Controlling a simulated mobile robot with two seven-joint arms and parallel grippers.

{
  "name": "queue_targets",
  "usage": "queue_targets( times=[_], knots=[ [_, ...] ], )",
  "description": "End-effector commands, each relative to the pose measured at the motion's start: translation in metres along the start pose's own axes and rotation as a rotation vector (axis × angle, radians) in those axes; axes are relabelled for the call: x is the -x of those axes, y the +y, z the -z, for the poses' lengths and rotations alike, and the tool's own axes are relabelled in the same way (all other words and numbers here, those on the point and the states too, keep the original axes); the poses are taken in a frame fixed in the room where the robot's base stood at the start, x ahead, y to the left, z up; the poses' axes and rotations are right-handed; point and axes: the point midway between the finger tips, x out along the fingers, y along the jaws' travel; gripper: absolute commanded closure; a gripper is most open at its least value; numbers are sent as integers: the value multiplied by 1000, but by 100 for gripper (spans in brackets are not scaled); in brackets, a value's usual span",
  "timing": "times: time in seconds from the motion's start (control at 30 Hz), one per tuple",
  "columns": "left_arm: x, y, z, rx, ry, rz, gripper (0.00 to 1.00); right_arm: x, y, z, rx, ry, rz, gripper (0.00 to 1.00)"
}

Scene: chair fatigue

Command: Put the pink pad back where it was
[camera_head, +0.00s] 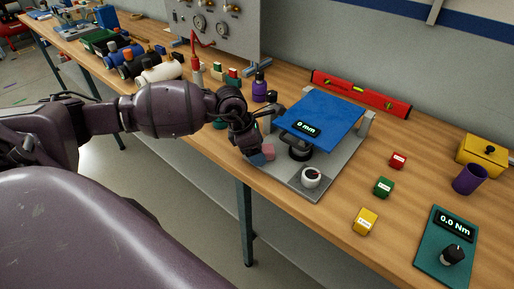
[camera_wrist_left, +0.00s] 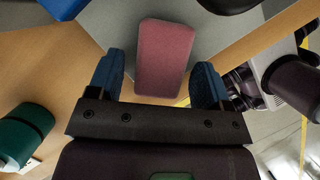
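The pink pad (camera_head: 268,151) is a small block at the near left edge of the test stand's grey base plate (camera_head: 318,183). In the left wrist view the pad (camera_wrist_left: 165,55) points in between the two blue fingertips. My left gripper (camera_head: 262,157) is open around the pad's near end; a gap shows on the left side, and the right finger looks very close to the pad. I cannot tell whether the pad rests fully on the plate. The stand's blue top plate (camera_head: 322,114) carries a "0 mm" display. My right gripper is not in view.
Red (camera_head: 398,160), green (camera_head: 383,187) and yellow (camera_head: 365,221) blocks stand to the right. A purple bottle (camera_head: 259,88) stands behind my gripper, and a red level (camera_head: 360,93) lies along the wall.

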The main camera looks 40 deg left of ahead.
Motion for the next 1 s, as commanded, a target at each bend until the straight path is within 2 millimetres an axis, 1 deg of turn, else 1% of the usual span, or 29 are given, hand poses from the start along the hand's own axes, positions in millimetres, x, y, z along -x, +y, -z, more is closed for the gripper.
queue_targets(
  times=[0.17, 0.27, 0.33, 0.47, 0.7, 0.8, 0.9, 1.0],
  knots=[
    [1, 0, 0, 0, 0, 0, 28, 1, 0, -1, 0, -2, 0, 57],
    [6, 0, -1, -1, 0, -2, 28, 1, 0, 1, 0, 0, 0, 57],
    [13, 0, -1, -2, 0, -2, 28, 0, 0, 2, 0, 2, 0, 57],
    [35, 1, -1, -3, 0, -4, 28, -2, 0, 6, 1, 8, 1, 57],
    [82, 1, -1, -2, 1, -4, 28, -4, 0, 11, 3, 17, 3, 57],
    [98, 1, -1, -2, 1, -4, 28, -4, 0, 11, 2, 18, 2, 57],
    [110, 0, -1, -1, 0, -3, 28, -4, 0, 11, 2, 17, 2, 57],
    [118, 0, -1, 0, 0, -1, 28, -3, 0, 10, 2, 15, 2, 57]
  ],
)
